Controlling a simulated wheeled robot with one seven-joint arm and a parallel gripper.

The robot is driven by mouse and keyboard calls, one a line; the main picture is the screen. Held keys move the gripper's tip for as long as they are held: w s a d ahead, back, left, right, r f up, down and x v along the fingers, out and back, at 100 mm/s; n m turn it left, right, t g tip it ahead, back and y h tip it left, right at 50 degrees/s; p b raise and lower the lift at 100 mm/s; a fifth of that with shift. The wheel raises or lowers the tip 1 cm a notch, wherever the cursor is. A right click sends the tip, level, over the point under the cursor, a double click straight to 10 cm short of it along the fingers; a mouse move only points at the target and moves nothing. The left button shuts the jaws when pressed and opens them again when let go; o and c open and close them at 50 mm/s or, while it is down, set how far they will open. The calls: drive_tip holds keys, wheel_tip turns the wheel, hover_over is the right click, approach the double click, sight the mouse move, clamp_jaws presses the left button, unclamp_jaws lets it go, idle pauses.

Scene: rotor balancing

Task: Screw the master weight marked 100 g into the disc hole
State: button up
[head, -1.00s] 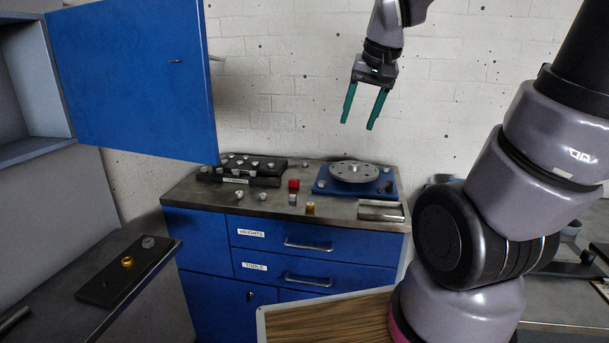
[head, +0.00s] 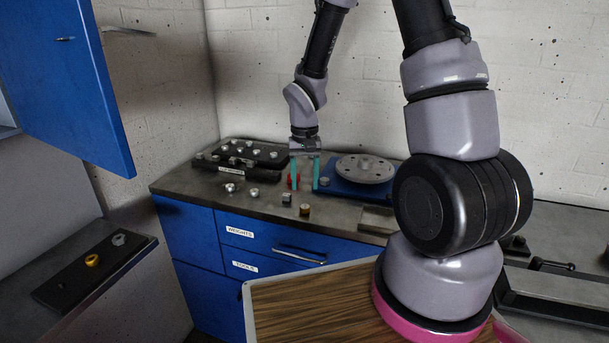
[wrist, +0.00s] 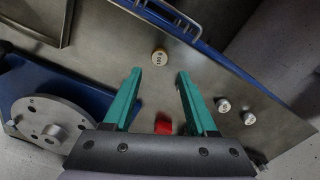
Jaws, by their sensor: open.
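My gripper (head: 305,172) is open and empty, fingers pointing down over the bench, left of the disc. The same weight (head: 305,210) stands upright near the bench's front edge in the head view. The grey disc (head: 364,168) with its ring of holes sits on a blue base; part of it shows in the wrist view (wrist: 50,120). Two silver weights (head: 230,187) (head: 254,191) stand to the left, their marks unreadable.
A red block (head: 293,181) and a small grey block (head: 286,198) stand near my fingers. A black rack (head: 203,163) holds several silver pieces at the back left. A blue cabinet door (head: 95,90) hangs open at left.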

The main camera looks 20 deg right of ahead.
sight(305, 206)
drive_tip(key=shift+f, duration=3.55)
clamp_jaws()
drive_tip(key=shift+r, duration=2.55)
